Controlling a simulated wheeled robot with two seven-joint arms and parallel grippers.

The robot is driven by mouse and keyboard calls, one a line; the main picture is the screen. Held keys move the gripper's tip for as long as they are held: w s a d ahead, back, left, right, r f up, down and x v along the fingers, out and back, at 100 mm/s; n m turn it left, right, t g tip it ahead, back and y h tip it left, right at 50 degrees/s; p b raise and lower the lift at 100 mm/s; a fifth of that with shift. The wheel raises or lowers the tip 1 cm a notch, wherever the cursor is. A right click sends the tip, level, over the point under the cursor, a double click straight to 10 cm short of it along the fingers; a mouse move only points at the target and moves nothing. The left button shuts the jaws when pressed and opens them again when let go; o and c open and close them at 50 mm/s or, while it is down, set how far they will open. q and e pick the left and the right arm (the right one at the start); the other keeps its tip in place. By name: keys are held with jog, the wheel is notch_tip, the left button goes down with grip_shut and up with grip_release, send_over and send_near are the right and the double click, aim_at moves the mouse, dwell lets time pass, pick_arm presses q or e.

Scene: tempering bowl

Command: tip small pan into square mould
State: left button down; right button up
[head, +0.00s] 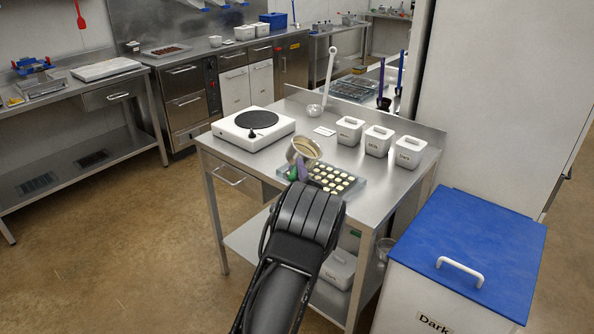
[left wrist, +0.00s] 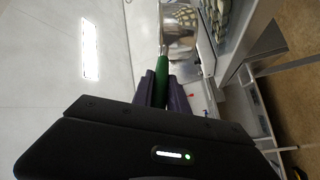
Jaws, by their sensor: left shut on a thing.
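The small metal pan (head: 304,150) is held above the steel table by its green handle (head: 293,173). It looks tilted, with a pale tan inside showing in the head view. My left gripper (head: 300,181), with purple fingers, is shut on the handle. In the left wrist view the fingers (left wrist: 163,80) close around the green handle (left wrist: 162,66), and the shiny pan (left wrist: 180,28) is beyond. The square mould (head: 336,181) lies on the table, right of and below the pan, with several pale square cavities. My arm hides its near part. My right gripper is out of view.
A white hotplate (head: 253,129) stands at the table's left. Several white lidded tubs, including one at the right (head: 410,152), and a ladle (head: 330,75) stand behind the mould. A blue-lidded bin (head: 470,240) stands right of the table.

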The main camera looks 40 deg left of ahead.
pick_arm(q)
jog(key=shift+d+m+t+b, duration=0.1)
jog(key=shift+m+t+b, duration=0.3)
jog(key=shift+m+b, duration=0.3)
jog(key=shift+w+d+r+m+t+b, duration=0.1)
jog(key=shift+r+m+t+b, duration=0.05)
jog(key=shift+m+t+b, duration=0.35)
dwell(1.2)
jog(key=shift+w+d+m+t+b, duration=0.15)
jog(key=shift+m+t+b, duration=0.1)
jog(key=shift+m+b, duration=0.45)
jog(key=shift+d+m+t+b, duration=0.15)
jog(key=shift+m+t+b, duration=0.1)
jog(key=shift+m+b, duration=0.45)
jog(key=shift+m, duration=0.3)
dwell(0.6)
